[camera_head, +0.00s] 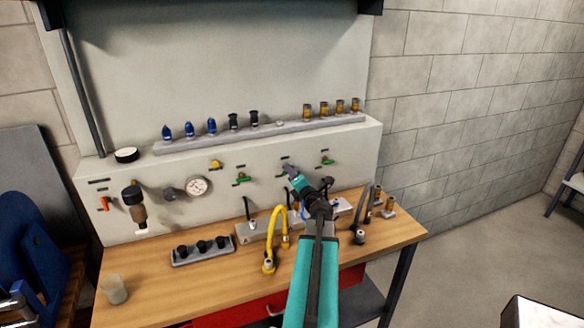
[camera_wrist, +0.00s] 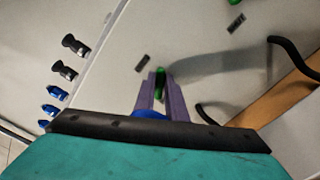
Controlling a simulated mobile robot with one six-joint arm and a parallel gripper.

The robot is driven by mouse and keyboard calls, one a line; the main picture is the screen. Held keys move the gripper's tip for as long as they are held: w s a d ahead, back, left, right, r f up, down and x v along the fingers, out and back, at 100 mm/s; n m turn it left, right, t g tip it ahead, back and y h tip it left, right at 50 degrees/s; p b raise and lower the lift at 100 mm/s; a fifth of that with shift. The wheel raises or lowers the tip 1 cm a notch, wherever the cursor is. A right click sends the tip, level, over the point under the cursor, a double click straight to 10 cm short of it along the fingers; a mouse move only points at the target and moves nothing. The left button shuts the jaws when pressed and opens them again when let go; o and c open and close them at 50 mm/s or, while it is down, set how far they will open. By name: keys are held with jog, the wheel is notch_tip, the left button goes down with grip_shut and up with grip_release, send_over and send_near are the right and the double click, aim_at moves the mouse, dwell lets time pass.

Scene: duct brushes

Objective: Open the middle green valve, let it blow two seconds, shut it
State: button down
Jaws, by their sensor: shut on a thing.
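Three green valves sit in a row on the light panel front. The left green valve (camera_head: 242,179) and the right green valve (camera_head: 327,160) are free. The middle green valve (camera_wrist: 160,76) is between my fingertips in the wrist view; in the head view my gripper (camera_head: 289,171) mostly hides it. My gripper, which also shows in the wrist view (camera_wrist: 159,92), is shut on this valve's handle. How far the handle is turned is hard to tell. Another green handle (camera_wrist: 237,3) shows at the wrist view's top edge.
A yellow hose (camera_head: 274,232) and dark hoses (camera_head: 366,212) rise from the wooden bench (camera_head: 215,285) below the panel. A pressure gauge (camera_head: 196,187) and a red handle (camera_head: 105,203) are to the left. A shelf rail (camera_head: 190,142) with brushes runs above.

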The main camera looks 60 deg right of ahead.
jog(key=shift+s+d+f+m+p, duration=0.1)
jog(key=shift+m+p, duration=0.85)
jog(key=shift+m, duration=0.6)
jog(key=shift+s+d+f+m+p, duration=0.1)
jog(key=shift+m+p, duration=0.85)
jog(key=shift+m, duration=0.6)
jog(key=shift+a, duration=0.1)
jog(key=c, duration=1.8)
grip_release()
jog(key=shift+a, duration=0.1)
